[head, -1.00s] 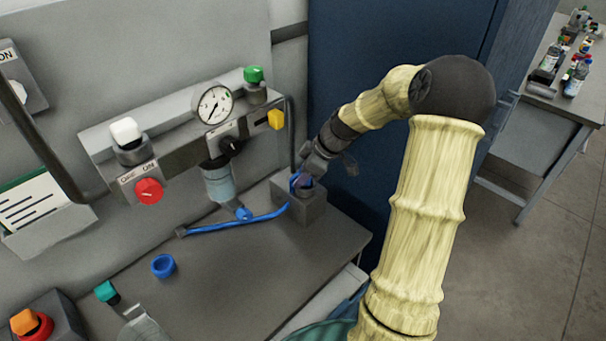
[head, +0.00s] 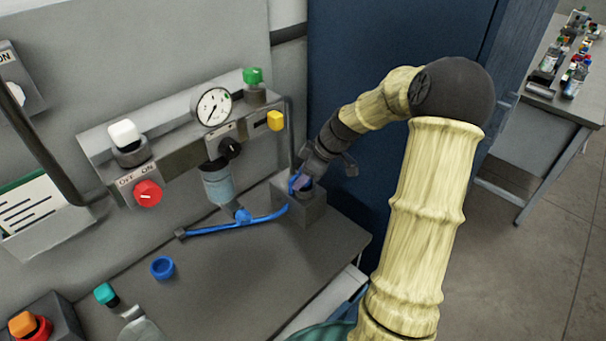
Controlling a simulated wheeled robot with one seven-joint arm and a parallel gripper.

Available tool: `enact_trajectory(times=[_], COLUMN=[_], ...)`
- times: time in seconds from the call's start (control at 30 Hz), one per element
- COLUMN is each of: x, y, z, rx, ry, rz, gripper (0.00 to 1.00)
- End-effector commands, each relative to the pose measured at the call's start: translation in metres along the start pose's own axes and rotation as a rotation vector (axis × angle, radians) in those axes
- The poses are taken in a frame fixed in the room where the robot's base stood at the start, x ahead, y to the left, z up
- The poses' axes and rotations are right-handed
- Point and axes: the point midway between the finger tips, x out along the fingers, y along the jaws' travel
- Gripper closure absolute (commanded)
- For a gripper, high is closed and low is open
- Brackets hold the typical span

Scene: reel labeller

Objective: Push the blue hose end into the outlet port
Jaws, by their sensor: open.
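The blue hose (head: 215,228) lies along the grey bench below the regulator panel. Its left end has a dark tip (head: 180,234); its right end (head: 286,209) curves up beside a grey block (head: 309,210). A blue fitting (head: 242,215) sits under the clear bowl, by the hose. My gripper (head: 303,180) is open, pointing down over the top of the block. A small blue-purple part (head: 301,184) shows between or just below the fingers; I cannot tell whether it touches them or joins the hose. I cannot make out the outlet port clearly.
The panel (head: 190,140) carries a gauge (head: 212,106), a red knob (head: 148,193) and a yellow knob (head: 275,120). A blue ring (head: 162,267) lies on the bench (head: 215,285). A dark blue cabinet (head: 400,40) stands close behind my arm.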

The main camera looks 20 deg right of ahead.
Motion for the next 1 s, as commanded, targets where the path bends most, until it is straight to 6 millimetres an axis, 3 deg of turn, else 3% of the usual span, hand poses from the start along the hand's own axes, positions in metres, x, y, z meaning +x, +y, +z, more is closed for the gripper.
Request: enact_trajectory(times=[0.03, 0.17, 0.37, 1.0], x=[0.006, 0.004, -0.016, -0.144], y=[-0.008, -0.008, -0.005, 0.001], z=[0.004, 0.004, 0.004, 0.001], rx=[0.0, -0.001, 0.001, 0.001], ry=[-0.006, -0.006, -0.005, -0.001], rz=[-0.029, -0.028, -0.018, 0.001], gripper=[0.38, 0.38, 0.38, 0.38])
